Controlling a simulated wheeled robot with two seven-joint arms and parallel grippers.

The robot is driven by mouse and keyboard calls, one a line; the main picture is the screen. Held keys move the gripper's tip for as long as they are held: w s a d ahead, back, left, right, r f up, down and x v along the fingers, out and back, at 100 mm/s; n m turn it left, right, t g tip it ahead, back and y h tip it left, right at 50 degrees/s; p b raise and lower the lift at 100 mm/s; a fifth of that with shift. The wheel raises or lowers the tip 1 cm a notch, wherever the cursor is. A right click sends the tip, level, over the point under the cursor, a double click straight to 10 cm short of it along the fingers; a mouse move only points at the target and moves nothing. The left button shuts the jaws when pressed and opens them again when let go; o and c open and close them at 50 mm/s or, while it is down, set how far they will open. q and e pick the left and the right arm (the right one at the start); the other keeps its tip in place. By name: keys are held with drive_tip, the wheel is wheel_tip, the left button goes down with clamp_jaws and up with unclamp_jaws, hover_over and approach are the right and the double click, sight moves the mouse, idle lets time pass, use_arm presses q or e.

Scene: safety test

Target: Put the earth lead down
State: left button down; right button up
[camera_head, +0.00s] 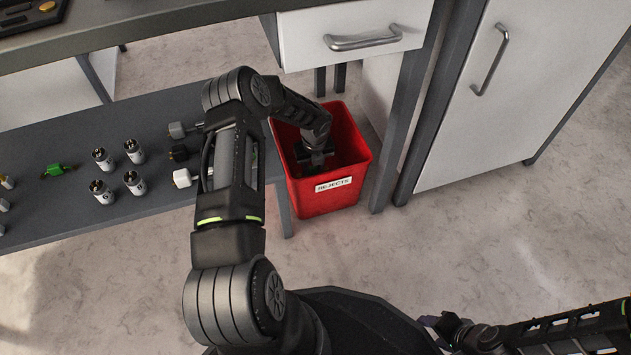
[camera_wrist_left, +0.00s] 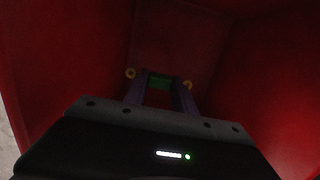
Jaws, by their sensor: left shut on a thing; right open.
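My left gripper (camera_head: 313,160) reaches down inside the red bin labelled REJECTS (camera_head: 345,197). A brass-coloured ring shows at each side of the fingers. The red bin walls (camera_wrist_left: 60,60) surround it. The view is dark, so I cannot tell whether the lead touches the bin floor. In the head view the lead is hidden by my gripper. My right gripper (camera_head: 440,325) is low at the right, open, away from the bin.
The grey lower shelf (camera_head: 80,215) at left holds several metal cylinders (camera_head: 133,183), a green piece with brass ends (camera_head: 57,170), and grey, black and white plugs (camera_head: 182,178). A white drawer (camera_head: 350,35) overhangs behind the bin. A cabinet (camera_head: 520,90) stands right; floor (camera_head: 480,240) is clear.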

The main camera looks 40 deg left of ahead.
sight(313, 173)
use_arm(q)
wheel_tip(313, 173, down, 4)
drive_tip(key=shift+r+b, duration=0.1)
drive_tip(key=shift+b, duration=0.5)
wheel_tip(313, 173, down, 4)
drive_tip(key=shift+r+b, duration=0.1)
drive_tip(key=shift+b, duration=0.9)
drive_tip(key=shift+r, duration=0.1)
